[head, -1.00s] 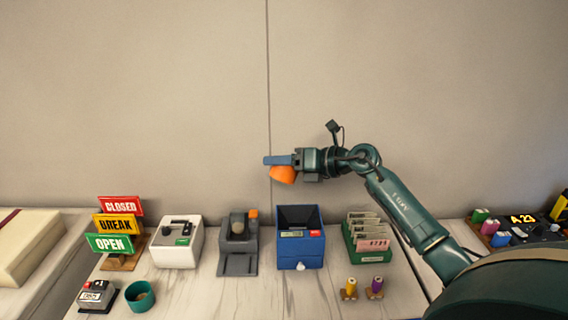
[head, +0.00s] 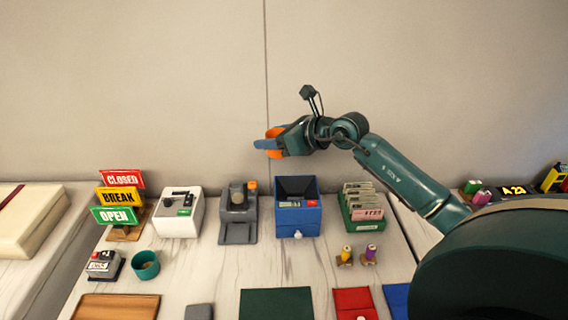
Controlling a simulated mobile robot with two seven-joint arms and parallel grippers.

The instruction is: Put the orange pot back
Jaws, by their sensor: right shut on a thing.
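The orange pot (head: 273,149) is held in the air by my right gripper (head: 268,143). The blue-grey fingers are shut on it and cover part of it. The pot is above the back of the table, over the gap between the grey device (head: 238,220) and the blue box (head: 298,215), in front of the wall. My left gripper is not in view.
The table (head: 205,268) holds sign boards (head: 118,202), a white device (head: 177,215), a green card rack (head: 364,207), a teal cup (head: 145,265) and two spools (head: 357,254). A wooden board (head: 115,307), a dark green mat (head: 276,304) and a red pouch (head: 354,303) lie at the front.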

